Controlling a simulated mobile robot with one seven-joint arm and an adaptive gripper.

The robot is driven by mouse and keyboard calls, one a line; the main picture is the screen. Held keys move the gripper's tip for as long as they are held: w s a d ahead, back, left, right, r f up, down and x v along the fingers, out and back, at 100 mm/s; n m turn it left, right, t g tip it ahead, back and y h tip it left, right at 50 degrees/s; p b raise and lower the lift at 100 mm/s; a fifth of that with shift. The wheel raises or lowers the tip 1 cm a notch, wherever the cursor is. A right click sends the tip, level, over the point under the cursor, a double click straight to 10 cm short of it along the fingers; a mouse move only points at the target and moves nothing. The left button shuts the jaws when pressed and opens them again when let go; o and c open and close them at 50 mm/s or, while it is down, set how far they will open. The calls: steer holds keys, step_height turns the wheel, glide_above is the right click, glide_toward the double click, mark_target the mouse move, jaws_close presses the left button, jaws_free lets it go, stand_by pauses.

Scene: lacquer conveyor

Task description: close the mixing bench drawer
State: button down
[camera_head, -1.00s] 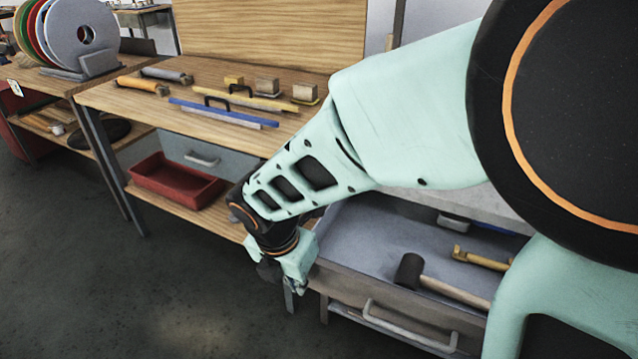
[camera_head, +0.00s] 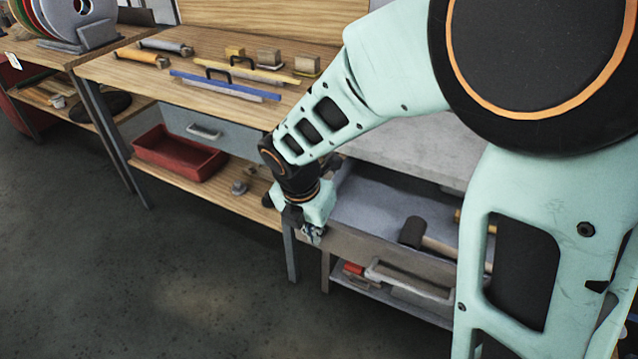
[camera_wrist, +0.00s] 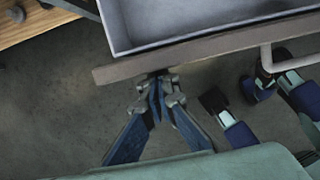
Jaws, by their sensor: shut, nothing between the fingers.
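The drawer (camera_head: 345,240) of the grey-topped bench is pulled out, with its grey tray interior showing. Its front panel carries a pale bar handle (camera_head: 410,281), and a mallet (camera_head: 413,232) lies inside. My gripper (camera_head: 313,235) is shut and empty, pointing down at the left end of the drawer front. In the wrist view the closed fingertips (camera_wrist: 159,80) are at the outer face of the drawer front (camera_wrist: 190,52), left of the handle (camera_wrist: 268,58). Whether they touch it is hard to tell. My arm hides the drawer's right part.
A wooden bench (camera_head: 130,70) with tools on top stands to the left. Its own drawer (camera_head: 225,136) is shut, and a red tray (camera_head: 178,155) sits on its lower shelf. A shelf with a red item (camera_head: 353,268) lies under the open drawer. The floor in front is clear.

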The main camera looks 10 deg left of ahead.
steer(key=p, duration=1)
glide_above(351, 192)
